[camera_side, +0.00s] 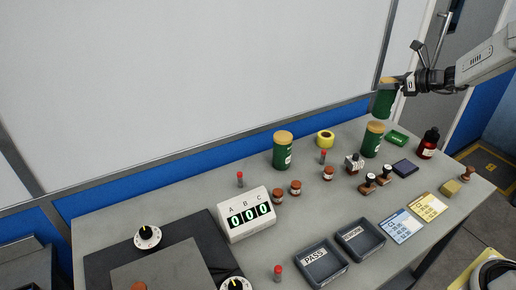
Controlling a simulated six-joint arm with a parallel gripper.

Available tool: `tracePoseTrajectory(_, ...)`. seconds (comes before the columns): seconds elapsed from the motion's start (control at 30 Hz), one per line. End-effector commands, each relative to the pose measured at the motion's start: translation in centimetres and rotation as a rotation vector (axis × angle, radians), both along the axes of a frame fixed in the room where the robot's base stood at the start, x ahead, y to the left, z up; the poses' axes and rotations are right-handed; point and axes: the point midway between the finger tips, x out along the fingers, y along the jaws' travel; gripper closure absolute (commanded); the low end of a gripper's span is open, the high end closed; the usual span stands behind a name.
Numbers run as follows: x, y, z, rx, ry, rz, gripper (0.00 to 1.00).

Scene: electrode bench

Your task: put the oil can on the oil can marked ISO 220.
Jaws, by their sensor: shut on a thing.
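My gripper (402,84) is at the upper right, shut on a green oil can (384,103) with a tan lid. The held can is upright in the air, above and slightly right of a second green can (372,140) on the bench. A third green can (283,152) stands to the left near the back edge. Both standing cans have tan lids and small white labels. The label text is too small to read, so I cannot tell which is marked ISO 220.
A green box (397,138), a dark pad (405,168), several stamps and a red bottle (428,143) stand near the right can. A yellow tape roll (325,138) lies between the standing cans. A counter box (246,214) and two trays (361,239) sit further forward.

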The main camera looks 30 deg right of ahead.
Motion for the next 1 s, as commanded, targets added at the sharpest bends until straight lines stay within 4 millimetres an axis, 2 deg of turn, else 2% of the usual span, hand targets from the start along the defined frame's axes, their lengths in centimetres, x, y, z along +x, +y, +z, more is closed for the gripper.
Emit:
tracePoseTrajectory(0.13,0.5,-0.2,-0.6,0.000,-0.002,0.000,1.00)
tracePoseTrajectory(0.4,0.4,-0.2,-3.3,-0.001,-0.001,-0.001,1.00)
tracePoseTrajectory(0.87,0.4,-0.2,-3.8,-0.001,-0.001,-0.001,1.00)
tracePoseTrajectory(0.9,0.4,-0.1,-3.9,-0.001,0.001,-0.001,0.08)
tracePoseTrajectory(0.93,0.4,-0.1,-3.9,-0.001,0.001,-0.001,0.00)
tracePoseTrajectory(1.0,0.4,-0.1,-3.9,-0.001,0.001,-0.001,0.00)
